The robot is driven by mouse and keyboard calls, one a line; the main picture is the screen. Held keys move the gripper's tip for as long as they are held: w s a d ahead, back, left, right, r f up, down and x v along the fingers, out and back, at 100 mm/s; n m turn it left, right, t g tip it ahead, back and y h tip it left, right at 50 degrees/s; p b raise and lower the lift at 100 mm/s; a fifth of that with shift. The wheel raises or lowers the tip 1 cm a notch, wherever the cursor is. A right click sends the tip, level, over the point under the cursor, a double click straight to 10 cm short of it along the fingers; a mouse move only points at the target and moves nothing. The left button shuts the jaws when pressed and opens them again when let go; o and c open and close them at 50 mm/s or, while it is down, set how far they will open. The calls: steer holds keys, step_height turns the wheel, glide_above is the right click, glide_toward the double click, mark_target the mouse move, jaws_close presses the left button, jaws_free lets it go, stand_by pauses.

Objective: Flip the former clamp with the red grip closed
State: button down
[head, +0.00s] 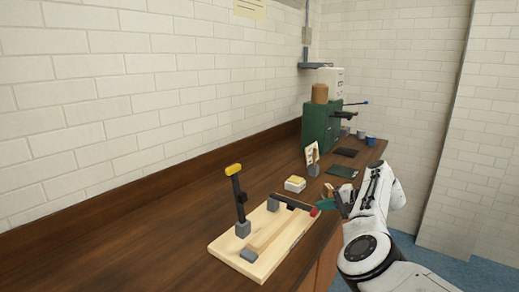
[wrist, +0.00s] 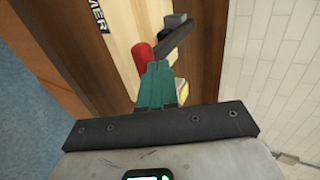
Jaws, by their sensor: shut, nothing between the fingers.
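A pale wooden board (head: 232,249) lies on the bench and carries two clamps. The clamp with the red grip (head: 314,211) has its dark lever (head: 292,202) lying low, nearly flat, with the red end at the board's right side. The red grip also shows in the wrist view (wrist: 141,54). The other clamp has a yellow grip (head: 234,169) and its lever stands upright. My gripper (head: 331,207), with teal fingers, is shut and empty right beside the red grip. In the wrist view its fingertips (wrist: 157,72) partly overlap the red grip; I cannot tell whether they touch.
A pale wooden bar (head: 270,232) lies on the board. A small yellow-and-white box (head: 295,184) and a card stand (head: 312,158) are behind it. A green machine (head: 321,127) and cups (head: 370,140) stand farther back. The bench at left is clear.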

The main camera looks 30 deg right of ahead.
steer(key=shift+s+f, duration=0.2)
steer(key=shift+f, duration=0.75)
steer(key=shift+a+f, duration=0.1)
step_height(320, 180, up, 5)
steer(key=p, duration=0.3)
steer(key=f+b+v, duration=0.1)
steer(key=v, duration=0.9)
steer(key=shift+s+d+f+b, duration=0.3)
steer(key=shift+f, duration=0.05)
